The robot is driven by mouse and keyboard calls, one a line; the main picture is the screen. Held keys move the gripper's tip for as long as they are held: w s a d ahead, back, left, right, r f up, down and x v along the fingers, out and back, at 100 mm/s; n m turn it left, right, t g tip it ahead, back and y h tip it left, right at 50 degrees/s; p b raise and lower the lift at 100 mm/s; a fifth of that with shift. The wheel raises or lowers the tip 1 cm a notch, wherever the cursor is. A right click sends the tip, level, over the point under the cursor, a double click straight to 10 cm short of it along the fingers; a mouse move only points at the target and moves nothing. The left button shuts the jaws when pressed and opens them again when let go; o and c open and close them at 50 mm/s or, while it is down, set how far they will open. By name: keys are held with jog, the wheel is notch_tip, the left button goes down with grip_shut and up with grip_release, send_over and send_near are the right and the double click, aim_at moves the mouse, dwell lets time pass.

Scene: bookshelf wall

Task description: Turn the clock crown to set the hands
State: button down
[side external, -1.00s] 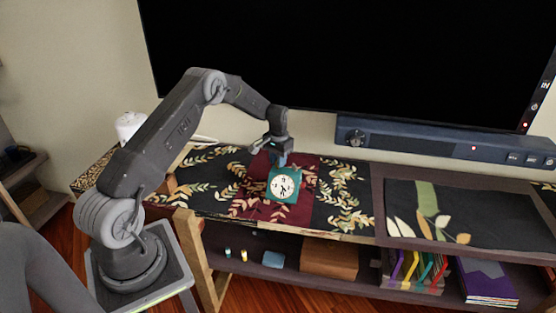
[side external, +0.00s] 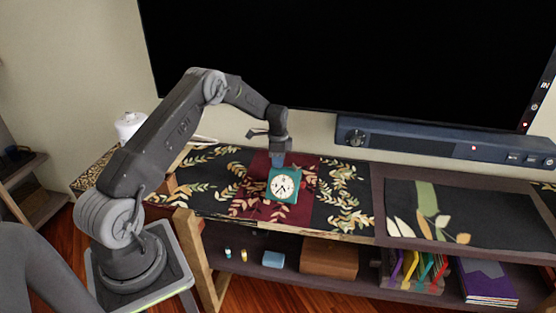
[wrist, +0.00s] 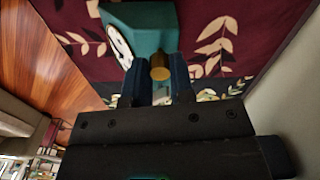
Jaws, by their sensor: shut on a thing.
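The teal clock (side external: 283,186) stands upright on the dark red part of the patterned cloth, its white face toward the side camera. In the wrist view the clock's teal body (wrist: 150,22) is close ahead, its face (wrist: 118,45) seen at a slant. The brass crown (wrist: 160,67) sticks out of the clock's top. My gripper (side external: 279,158) is directly above the clock, pointing down. In the wrist view its two dark blue fingers (wrist: 158,85) are on either side of the crown, shut on it.
A black television screen (side external: 350,60) rises behind the shelf, with a dark soundbar (side external: 450,145) to the right. A white object (side external: 129,125) stands at the left. Books (side external: 488,280) and a brown box (side external: 330,262) sit on the lower shelf. Cloth around the clock is clear.

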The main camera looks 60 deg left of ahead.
jog(key=m, duration=0.5)
jog(key=shift+m, duration=0.3)
jog(key=m, duration=0.5)
dwell(0.4)
jog(key=c, duration=1)
grip_release()
notch_tip(320, 180, up, 14)
jog(key=shift+f, duration=0.1)
